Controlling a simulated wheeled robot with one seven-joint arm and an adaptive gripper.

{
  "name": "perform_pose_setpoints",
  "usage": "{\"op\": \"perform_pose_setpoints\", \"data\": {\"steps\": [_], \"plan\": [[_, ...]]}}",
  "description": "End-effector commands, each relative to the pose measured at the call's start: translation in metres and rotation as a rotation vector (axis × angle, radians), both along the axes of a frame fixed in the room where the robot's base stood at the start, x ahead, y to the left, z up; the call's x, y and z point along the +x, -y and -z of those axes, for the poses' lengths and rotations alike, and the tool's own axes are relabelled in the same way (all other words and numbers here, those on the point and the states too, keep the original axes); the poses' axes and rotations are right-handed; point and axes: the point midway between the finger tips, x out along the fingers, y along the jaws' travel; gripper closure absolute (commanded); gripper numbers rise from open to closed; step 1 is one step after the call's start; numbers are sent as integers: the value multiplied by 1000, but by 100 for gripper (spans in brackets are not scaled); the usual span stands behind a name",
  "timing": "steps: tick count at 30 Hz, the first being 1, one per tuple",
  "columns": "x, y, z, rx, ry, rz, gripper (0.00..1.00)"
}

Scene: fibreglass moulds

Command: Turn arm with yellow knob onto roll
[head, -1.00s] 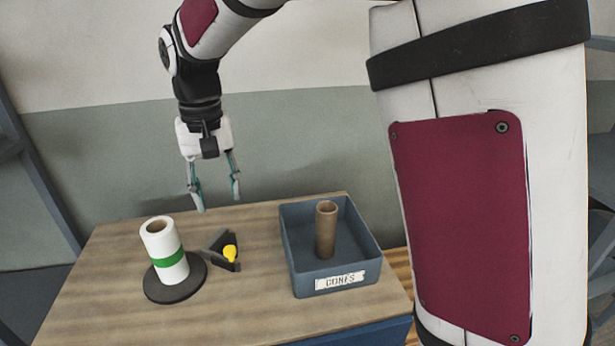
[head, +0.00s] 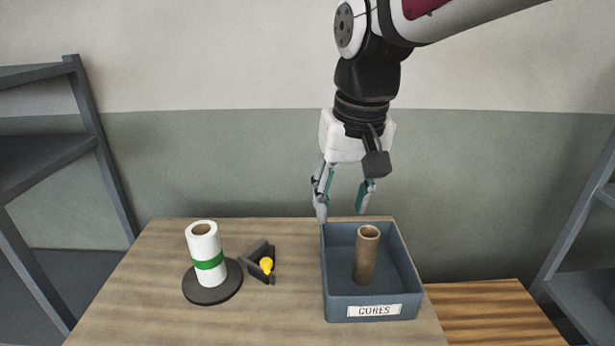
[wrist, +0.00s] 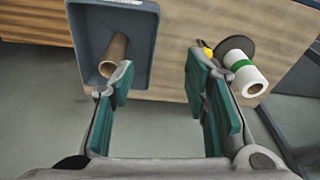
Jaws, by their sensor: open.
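A white roll with a green band (head: 203,246) stands upright on a round dark base (head: 213,292) at the left of the table. Beside it, to the right, is a dark angled arm (head: 254,256) with a yellow knob (head: 267,265); the arm is apart from the roll. The wrist view shows the roll (wrist: 250,82) at the right and the yellow knob (wrist: 208,51) partly hidden behind a finger. My gripper (head: 342,206) is open and empty, above the back of the blue-grey bin, to the right of the knob.
The blue-grey bin (head: 373,310) labelled "CORES" holds an upright brown cardboard tube (head: 367,258). The wooden table (head: 150,262) is clear at the front left. Grey shelving (head: 90,130) stands at the left and more (head: 585,240) at the right.

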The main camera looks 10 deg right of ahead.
Motion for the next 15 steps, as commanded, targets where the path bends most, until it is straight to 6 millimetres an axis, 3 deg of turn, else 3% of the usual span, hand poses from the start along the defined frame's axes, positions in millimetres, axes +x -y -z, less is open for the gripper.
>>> {"op": "perform_pose_setpoints", "data": {"steps": [15], "plan": [[-10, 6, -2, 0, 17, -1, 57]]}}
